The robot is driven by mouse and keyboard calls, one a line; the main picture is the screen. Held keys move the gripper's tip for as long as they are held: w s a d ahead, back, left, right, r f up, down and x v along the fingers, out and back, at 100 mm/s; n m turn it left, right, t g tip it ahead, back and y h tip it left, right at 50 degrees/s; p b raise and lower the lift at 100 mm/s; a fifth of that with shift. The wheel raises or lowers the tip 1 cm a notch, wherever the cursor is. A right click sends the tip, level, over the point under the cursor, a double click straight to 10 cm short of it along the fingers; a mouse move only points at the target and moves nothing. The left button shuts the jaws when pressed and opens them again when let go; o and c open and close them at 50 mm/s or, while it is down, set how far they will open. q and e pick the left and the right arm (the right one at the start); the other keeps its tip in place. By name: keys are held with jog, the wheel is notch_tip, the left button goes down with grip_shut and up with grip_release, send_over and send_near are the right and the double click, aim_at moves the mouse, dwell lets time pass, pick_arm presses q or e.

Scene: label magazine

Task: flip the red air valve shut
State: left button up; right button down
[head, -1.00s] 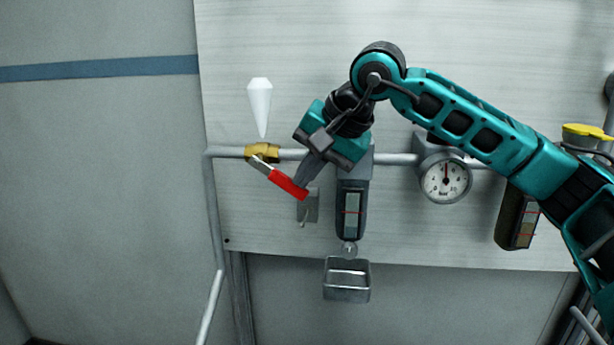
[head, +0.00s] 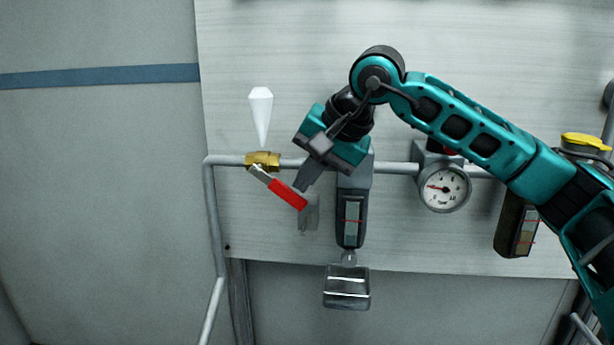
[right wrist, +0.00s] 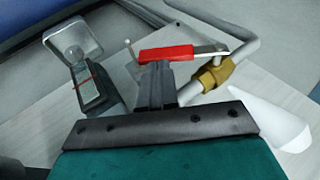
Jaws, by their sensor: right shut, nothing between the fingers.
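The red air valve lever (head: 288,194) slants down and right from a brass valve body (head: 262,160) on the horizontal pipe, at an angle between along and across it. My right gripper (head: 301,186) is shut and empty, with its fingertips against or very near the lever's upper side by its free end. In the right wrist view the red lever (right wrist: 166,53) lies across just beyond the shut fingertips, and the brass body (right wrist: 215,72) is to the right. I cannot tell whether they touch. My left gripper is not in view.
A white cone (head: 261,112) is above the valve. A grey sight-glass unit (head: 352,205) with a metal cup (head: 347,287) below stands right of the lever. A round gauge (head: 444,189) is farther right on the pipe. Left of the valve, the wall is clear.

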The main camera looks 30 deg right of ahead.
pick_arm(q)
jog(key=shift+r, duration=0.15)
pick_arm(e)
jog(key=shift+r, duration=0.25)
pick_arm(q)
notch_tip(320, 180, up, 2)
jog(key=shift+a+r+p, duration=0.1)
jog(key=shift+p, duration=0.95)
pick_arm(e)
jog(key=v, duration=1.2)
jog(key=shift+s+r, duration=0.25)
jog(key=shift+r, duration=0.1)
